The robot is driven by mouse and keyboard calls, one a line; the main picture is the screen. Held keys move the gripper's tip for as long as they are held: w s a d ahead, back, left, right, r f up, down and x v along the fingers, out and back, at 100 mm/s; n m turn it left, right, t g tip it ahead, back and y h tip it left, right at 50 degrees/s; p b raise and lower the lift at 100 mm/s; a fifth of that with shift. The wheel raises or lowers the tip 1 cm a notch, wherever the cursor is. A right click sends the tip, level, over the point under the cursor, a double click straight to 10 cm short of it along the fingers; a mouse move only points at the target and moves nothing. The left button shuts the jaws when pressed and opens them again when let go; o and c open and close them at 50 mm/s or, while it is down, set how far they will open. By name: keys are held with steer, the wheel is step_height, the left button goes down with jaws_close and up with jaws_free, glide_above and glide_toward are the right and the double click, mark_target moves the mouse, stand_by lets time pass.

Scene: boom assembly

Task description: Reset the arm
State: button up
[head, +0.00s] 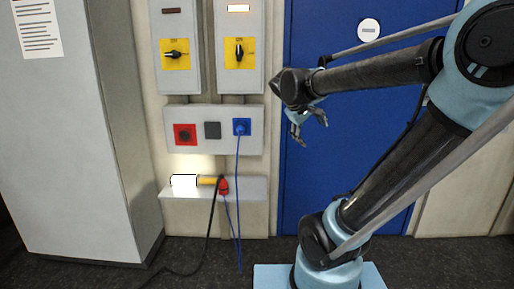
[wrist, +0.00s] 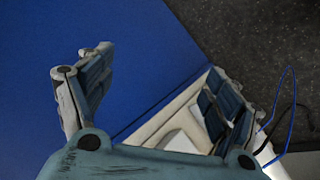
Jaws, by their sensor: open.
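My gripper (head: 308,122) hangs in front of the blue door (head: 331,190) in the head view, to the right of the wall panels. In the wrist view its two fingers (wrist: 155,95) are spread wide apart with nothing between them. My arm is bent, with its upper link raised and the forearm pointing left. A blue plug (head: 241,127) sits in the right socket of the grey socket panel (head: 212,145). A red plug (head: 223,187) lies on the small shelf (head: 255,188) beneath it, with a dark cable hanging down. My gripper is apart from all of these.
Two grey switch boxes (head: 237,80) with black knobs on yellow plates hang above the socket panel. A lit lamp (head: 184,181) with a yellow handle lies on the shelf. A tall grey cabinet (head: 70,130) stands at left. Cables reach the dark floor (head: 205,258).

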steer(key=s+a+f+m+g+y, duration=0.1)
steer(key=s+f+m+g+y, duration=0.2)
steer(key=s+f, duration=1.7)
steer(key=m+y, duration=0.1)
steer(key=y, duration=0.2)
steer(key=shift+s+f+m, duration=0.25)
steer(key=shift+f+m, duration=0.15)
steer(key=shift+a, duration=0.1)
